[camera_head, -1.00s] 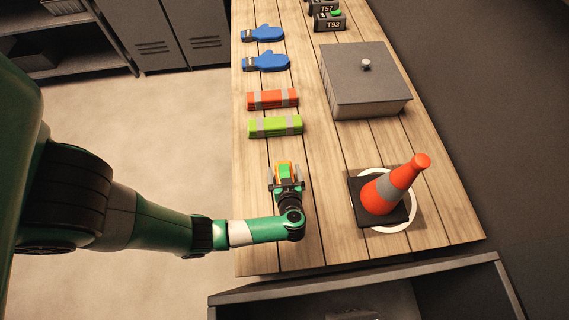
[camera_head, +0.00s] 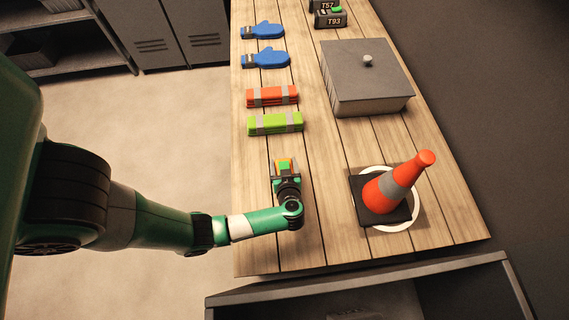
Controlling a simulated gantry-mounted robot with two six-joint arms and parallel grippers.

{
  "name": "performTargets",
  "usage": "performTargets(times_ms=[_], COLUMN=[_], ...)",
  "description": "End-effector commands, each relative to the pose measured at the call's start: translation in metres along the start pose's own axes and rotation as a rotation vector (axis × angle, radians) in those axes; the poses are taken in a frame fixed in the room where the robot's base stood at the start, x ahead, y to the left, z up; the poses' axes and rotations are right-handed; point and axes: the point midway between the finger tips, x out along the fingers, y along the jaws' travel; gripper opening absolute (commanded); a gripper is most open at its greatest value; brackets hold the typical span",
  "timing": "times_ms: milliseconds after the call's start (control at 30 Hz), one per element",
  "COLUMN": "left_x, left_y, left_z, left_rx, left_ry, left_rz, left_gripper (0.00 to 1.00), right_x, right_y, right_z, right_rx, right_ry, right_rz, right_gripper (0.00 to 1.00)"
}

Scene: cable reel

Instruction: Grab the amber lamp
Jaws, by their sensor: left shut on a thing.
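The amber lamp (camera_head: 284,164) is on the wooden table near its left edge, below the lime folded vest. Only a small orange part of it shows; my gripper hides the rest. My left gripper (camera_head: 285,172) reaches over it from the near side and is shut on it. I cannot tell whether the lamp still touches the table. My right gripper is not in view.
A lime folded vest (camera_head: 275,124) and an orange one (camera_head: 272,96) lie beyond the gripper, with blue mitts (camera_head: 268,59) farther back. A traffic cone (camera_head: 398,185) stands to the right. A grey lidded box (camera_head: 365,75) sits behind it. An open grey drawer (camera_head: 470,285) is in front.

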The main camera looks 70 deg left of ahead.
Motion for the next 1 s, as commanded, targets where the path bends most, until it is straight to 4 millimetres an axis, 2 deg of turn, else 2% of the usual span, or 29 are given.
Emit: performTargets(times_ms=[267, 433, 533, 767, 900, 1000], left_x=[-0.002, -0.01, -0.019, -0.091, -0.133, -0.156], left_y=[0.0, 0.0, 0.001, -0.009, -0.019, -0.025], left_z=[-0.003, -0.018, -0.036, -0.066, -0.059, -0.055], left_rx=[0.0, -0.001, -0.001, 0.003, 0.006, 0.004], left_ry=[0.0, 0.001, 0.001, 0.001, 0.001, 0.0], left_rz=[0.0, 0.0, 0.0, 0.008, 0.008, 0.007], left_gripper=[0.02, 0.02, 0.02, 0.02, 0.02, 0.02], right_x=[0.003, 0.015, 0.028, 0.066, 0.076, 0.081], right_y=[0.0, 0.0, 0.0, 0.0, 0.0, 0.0], right_z=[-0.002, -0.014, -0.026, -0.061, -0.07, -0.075], right_rx=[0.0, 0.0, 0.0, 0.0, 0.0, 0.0], right_ry=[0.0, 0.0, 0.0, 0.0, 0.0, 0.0], right_rz=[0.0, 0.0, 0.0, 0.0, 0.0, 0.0], right_gripper=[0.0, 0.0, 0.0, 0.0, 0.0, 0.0])
